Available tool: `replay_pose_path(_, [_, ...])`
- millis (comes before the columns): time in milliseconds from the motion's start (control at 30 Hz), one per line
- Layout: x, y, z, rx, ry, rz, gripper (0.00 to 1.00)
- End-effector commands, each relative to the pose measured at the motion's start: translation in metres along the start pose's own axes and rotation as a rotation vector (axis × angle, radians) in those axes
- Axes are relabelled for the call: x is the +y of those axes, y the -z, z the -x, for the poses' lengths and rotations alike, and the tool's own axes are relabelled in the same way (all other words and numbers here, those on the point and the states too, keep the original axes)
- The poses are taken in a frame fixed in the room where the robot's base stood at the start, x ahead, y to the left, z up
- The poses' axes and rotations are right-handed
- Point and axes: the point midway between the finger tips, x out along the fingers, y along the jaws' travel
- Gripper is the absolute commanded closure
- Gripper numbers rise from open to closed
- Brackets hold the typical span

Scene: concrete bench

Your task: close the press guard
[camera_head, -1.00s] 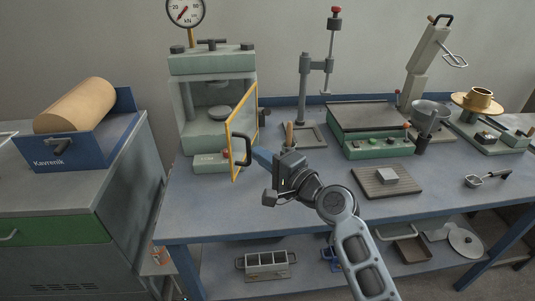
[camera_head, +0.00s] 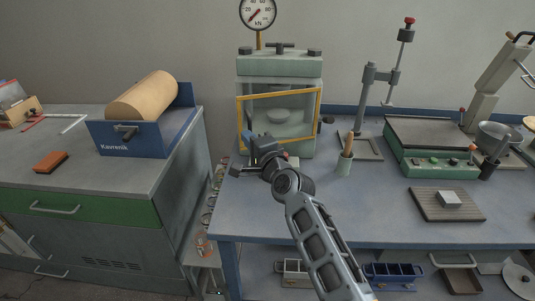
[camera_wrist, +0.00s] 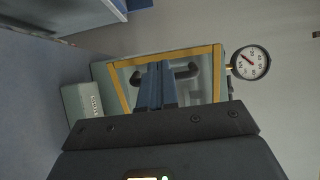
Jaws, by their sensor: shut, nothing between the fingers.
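The green press (camera_head: 280,68) stands at the back of the bench. Its guard (camera_head: 279,92), a yellow frame with a clear panel, spans the press front. Its left edge looks slightly nearer to me than its right, so I cannot tell whether it is fully flush. In the wrist view the guard (camera_wrist: 218,75) lies just beyond my gripper. My gripper (camera_head: 250,137) is at the guard's lower left; its blue fingers (camera_wrist: 156,72) are shut and empty. They overlap the dark guard handle (camera_wrist: 185,71) and partly hide it. I cannot tell whether they touch it.
A gauge (camera_head: 258,12) rises above the press. A blue roller unit (camera_head: 135,137) sits on the left cabinet. The bench front is clear between the press and the dark board (camera_head: 428,207).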

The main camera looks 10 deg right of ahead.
Motion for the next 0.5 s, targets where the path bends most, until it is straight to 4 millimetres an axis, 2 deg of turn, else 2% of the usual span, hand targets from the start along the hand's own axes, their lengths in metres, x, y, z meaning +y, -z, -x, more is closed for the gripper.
replay_pose_path(33, [0.004, -0.002, -0.013, -0.002, 0.003, -0.001, 1.0])
replay_pose_path(200, [0.005, 0.0, -0.045, 0.0, 0.002, 0.0, 1.0])
replay_pose_path(500, [0.004, 0.006, -0.081, 0.0, 0.0, 0.0, 1.0])
